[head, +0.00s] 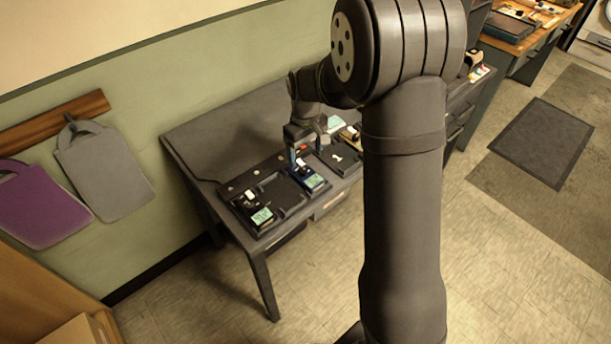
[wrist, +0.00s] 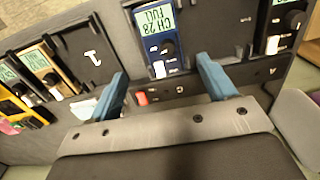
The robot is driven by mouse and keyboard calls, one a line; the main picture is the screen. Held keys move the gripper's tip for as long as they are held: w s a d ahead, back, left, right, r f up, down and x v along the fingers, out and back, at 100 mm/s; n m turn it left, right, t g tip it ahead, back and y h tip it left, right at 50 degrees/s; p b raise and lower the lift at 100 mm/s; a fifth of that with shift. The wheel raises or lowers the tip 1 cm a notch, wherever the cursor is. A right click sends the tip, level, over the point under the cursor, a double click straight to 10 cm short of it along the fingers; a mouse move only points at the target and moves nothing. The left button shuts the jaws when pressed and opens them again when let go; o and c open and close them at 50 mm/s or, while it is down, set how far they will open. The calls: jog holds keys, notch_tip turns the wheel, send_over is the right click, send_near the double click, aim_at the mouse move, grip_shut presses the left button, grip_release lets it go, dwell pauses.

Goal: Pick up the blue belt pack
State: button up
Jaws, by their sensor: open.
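The blue belt pack (head: 310,179) sits in a slot of the dark charging rack on the desk. In the wrist view the blue belt pack (wrist: 152,45) shows a green screen reading "CH 28 FULL", a dark knob and a white piece at its lower end. My gripper (wrist: 162,66) is open and empty, its two blue fingers apart on either side of the pack's lower end in the picture. I cannot tell their height above it. In the head view my gripper (head: 297,146) is over the rack beside the pack, partly hidden by my wrist.
A black pack (head: 255,212) sits at the rack's near left end; it shows at the right in the wrist view (wrist: 286,22). A yellow pack (wrist: 47,68) sits on the other side, beyond an empty slot (wrist: 90,45). The slot between the black and blue packs is empty.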

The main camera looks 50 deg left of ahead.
aim_at(305, 170)
jog(key=f, duration=0.7)
jog(key=shift+s+d+f, duration=0.2)
jog(key=shift+f, duration=0.2)
jog(key=c, duration=1.2)
jog(key=shift+c, duration=0.2)
jog(key=shift+r, duration=0.1)
